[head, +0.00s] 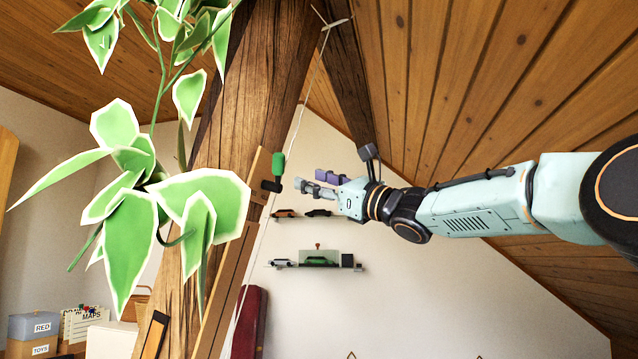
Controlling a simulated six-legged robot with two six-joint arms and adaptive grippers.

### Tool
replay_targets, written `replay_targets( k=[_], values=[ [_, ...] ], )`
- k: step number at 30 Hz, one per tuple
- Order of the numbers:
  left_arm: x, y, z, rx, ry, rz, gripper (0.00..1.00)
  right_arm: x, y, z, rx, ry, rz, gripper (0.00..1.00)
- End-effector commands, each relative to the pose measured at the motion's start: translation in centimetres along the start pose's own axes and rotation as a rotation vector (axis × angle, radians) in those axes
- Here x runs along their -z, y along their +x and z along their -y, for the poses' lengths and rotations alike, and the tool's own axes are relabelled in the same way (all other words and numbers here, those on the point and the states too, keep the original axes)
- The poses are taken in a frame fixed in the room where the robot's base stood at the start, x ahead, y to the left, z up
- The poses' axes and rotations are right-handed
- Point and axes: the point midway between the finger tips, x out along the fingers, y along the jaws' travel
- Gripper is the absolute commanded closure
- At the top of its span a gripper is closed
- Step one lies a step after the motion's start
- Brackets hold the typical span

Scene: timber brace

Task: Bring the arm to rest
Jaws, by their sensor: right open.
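My right arm (475,212) is pale blue and black and reaches in from the right edge, stretched toward the left. My right gripper (308,181) is at its end, with its fingers apart and nothing between them. A purple part shows at its upper finger. The fingertips are just right of a small green cylinder (278,164) on the side of the timber brace (215,130), with a gap between. My left gripper is not in view.
A leafy plant (125,240) hangs at the left in front of the timber. Wall shelves (310,266) with model cars stand behind the gripper. A sloping wooden ceiling (480,80) runs above the arm. The space below the arm looks clear.

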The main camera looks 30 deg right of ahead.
Motion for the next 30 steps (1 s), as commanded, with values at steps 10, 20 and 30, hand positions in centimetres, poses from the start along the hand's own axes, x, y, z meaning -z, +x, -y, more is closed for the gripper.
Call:
replay_targets(
  k=[10,20,30],
  values=[
    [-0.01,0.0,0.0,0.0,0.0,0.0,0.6,0.03,-0.77,-0.09,-0.001,0.0,0.0,0.52],
    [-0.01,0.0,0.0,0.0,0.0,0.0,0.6,0.03,-0.75,-0.08,-0.001,0.001,0.0,0.52],
    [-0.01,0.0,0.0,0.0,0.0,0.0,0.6,0.35,-0.78,-0.17,0.02,0.51,0.018,0.52]
  ],
)
